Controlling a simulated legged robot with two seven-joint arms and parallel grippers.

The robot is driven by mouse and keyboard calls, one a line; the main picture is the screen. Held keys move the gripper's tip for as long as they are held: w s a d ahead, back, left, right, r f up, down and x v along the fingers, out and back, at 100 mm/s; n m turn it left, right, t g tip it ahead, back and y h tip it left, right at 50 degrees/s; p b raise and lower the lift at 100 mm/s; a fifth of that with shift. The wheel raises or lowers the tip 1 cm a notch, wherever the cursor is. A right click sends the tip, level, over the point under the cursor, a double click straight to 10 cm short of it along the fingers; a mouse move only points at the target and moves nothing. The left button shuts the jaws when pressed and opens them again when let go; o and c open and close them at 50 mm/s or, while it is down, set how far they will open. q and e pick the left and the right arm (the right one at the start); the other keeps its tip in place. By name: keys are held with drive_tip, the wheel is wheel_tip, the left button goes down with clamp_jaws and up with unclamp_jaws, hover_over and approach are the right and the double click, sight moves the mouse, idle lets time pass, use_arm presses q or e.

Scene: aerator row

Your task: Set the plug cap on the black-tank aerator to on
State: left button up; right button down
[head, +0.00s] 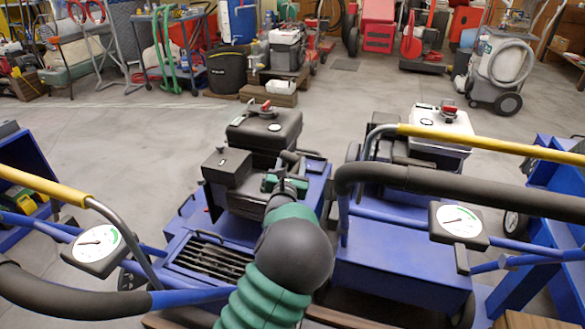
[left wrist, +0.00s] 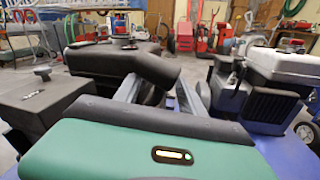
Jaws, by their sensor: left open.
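The black-tank aerator stands in the middle of the head view, with a black tank (head: 264,131) and a red cap (head: 268,107) on top, above a blue frame (head: 205,262). The tank also shows in the left wrist view (left wrist: 108,58). My left gripper (head: 287,170) is over the engine, just in front of the tank. In the left wrist view its two metal fingers (left wrist: 160,88) stand apart, with a dark angled engine part (left wrist: 150,66) just beyond them. I cannot make out the plug cap; my gripper and arm hide part of the engine. My right gripper is not in view.
A white-tank aerator (head: 440,125) stands close on the right. A black box (head: 228,166) is left of my gripper. Handlebars with yellow grips (head: 45,185) and gauges (head: 96,243) cross both sides. The floor beyond is open up to the carts and equipment.

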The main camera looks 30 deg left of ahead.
use_arm(q)
drive_tip(key=shift+x, duration=1)
clamp_jaws()
idle(0.7)
